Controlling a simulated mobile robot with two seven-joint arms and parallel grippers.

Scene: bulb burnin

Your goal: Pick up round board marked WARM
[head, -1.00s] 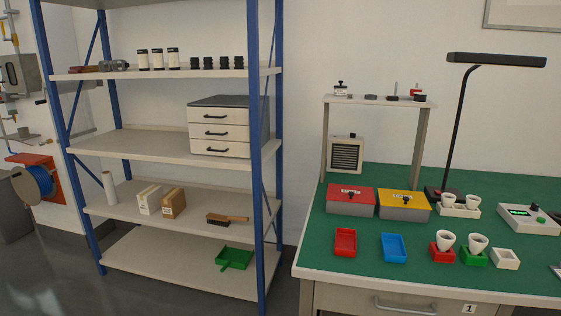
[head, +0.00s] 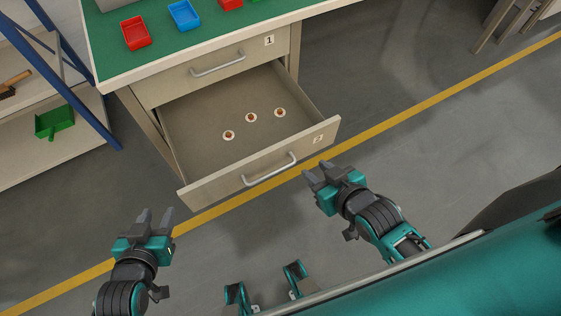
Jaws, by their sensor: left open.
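Three small round boards lie flat in the open lower drawer marked 2 (head: 190,112): a left one (head: 229,135), a middle one (head: 251,117) and a right one (head: 280,112). Each is pale with a reddish-brown centre. Any writing is too small to read, so I cannot tell which is marked WARM. My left gripper (head: 155,217) is open and empty, over the floor in front of the drawer's left side. My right gripper (head: 318,172) is near the drawer front's right end, apart from the boards; its fingers look spread with nothing between them.
The upper drawer marked 1 (head: 218,67) is shut above the open one. The green bench top (head: 103,50) holds a red tray (head: 135,33) and a blue tray (head: 184,15). A shelf (head: 30,150) with a green dustpan (head: 54,121) stands left. The floor in front is clear.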

